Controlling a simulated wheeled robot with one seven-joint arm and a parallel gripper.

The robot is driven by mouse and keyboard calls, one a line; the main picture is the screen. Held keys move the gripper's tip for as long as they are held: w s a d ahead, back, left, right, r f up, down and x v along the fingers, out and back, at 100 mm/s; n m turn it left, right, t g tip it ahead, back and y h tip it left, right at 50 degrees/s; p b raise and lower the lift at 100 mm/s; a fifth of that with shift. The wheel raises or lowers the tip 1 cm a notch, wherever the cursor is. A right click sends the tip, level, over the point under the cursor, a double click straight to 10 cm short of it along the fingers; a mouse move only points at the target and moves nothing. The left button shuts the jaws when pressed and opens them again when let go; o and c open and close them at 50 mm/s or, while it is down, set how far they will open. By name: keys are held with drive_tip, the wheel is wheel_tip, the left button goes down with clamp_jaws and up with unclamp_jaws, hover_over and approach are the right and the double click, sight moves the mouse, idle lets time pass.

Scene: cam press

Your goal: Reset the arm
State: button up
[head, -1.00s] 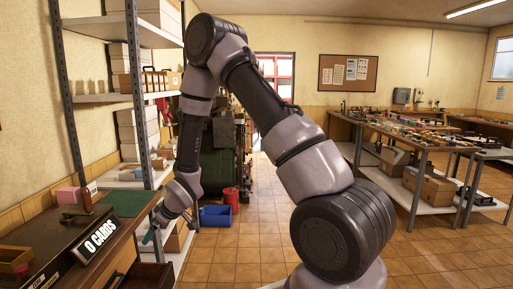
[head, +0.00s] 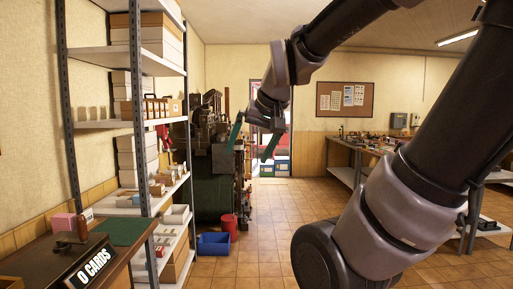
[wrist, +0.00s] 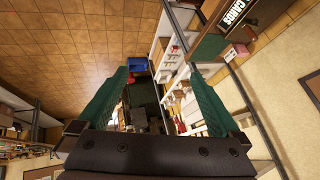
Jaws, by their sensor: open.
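My gripper (head: 252,138) is raised in the middle of the head view, in front of the dark machine and the far doorway. Its two green fingers are spread apart with nothing between them. In the wrist view, my gripper (wrist: 155,95) shows both green fingers wide open, with the shelves and floor seen beyond them. My arm reaches in from the right side of the head view and bends over at the top. The fingers touch nothing that I can see.
A metal shelf rack (head: 135,125) with boxes stands at left. A desk with a CARDS sign (head: 88,264) is at the lower left. A dark machine (head: 207,150), blue bin (head: 213,244) and red bucket (head: 229,226) stand behind. Workbenches (head: 345,142) are at right. The middle floor is clear.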

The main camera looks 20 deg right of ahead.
drive_tip(key=shift+m, duration=0.5)
drive_tip(key=s, duration=0.2)
drive_tip(key=s+r, duration=0.1)
drive_tip(key=s, duration=0.1)
drive_tip(key=shift+d, duration=0.15)
drive_tip(key=shift+w, duration=0.1)
idle(0.6)
